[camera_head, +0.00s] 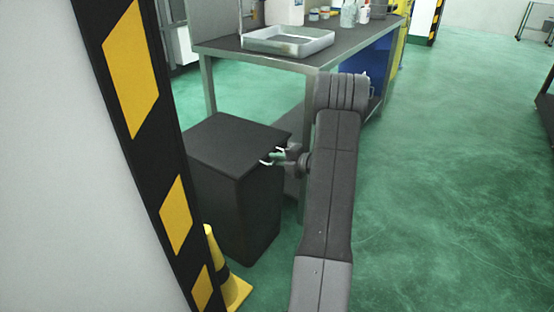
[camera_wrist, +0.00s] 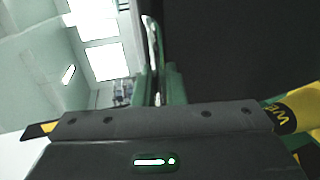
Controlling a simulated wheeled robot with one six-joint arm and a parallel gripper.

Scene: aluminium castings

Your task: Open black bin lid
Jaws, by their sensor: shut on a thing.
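The black bin (camera_head: 235,210) stands on the green floor, left of my arm and in front of the workbench. Its flat black lid (camera_head: 225,142) looks closed in the head view.
A workbench (camera_head: 310,55) with a metal tray (camera_head: 288,41) and bottles stands behind the bin. A yellow and black cone (camera_head: 232,285) stands by the bin's near side. A hazard-striped pillar (camera_head: 140,85) rises at the left.

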